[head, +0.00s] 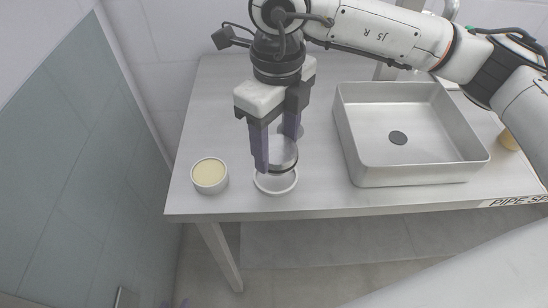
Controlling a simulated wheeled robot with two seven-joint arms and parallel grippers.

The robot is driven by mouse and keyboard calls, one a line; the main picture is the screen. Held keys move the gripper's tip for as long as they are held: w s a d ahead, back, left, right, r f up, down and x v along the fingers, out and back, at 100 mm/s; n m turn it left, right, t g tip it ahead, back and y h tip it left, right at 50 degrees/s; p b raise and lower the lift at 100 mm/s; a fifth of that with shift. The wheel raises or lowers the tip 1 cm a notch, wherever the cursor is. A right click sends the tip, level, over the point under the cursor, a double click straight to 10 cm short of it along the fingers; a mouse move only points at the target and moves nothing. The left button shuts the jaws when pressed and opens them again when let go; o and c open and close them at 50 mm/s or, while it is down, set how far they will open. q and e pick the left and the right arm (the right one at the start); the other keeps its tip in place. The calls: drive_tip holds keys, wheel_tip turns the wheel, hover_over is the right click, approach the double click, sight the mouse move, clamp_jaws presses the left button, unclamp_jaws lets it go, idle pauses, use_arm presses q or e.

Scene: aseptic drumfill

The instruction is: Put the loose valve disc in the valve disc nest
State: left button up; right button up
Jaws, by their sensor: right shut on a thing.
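The valve disc (284,153) is a round grey metal disc with a dark rim. My right gripper (276,150) is shut on it, one finger on each side. The disc shows just above and behind a pale ring on the table, which looks like the valve disc nest (275,187). The fingers and disc cover part of the ring, and I cannot tell whether disc and ring touch.
A round metal cup with a yellowish top (209,174) stands left of the ring, near the table's (330,207) front left corner. A square metal sink basin (400,182) with a dark drain is to the right. A tan object (508,140) stands at the far right.

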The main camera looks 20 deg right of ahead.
sight(277, 149)
drive_tip(key=shift+f, duration=3)
drive_tip(key=o, duration=1.5)
wheel_tip(277, 149, up, 12)
drive_tip(key=shift+r+b, duration=0.2)
drive_tip(key=shift+b, duration=0.2)
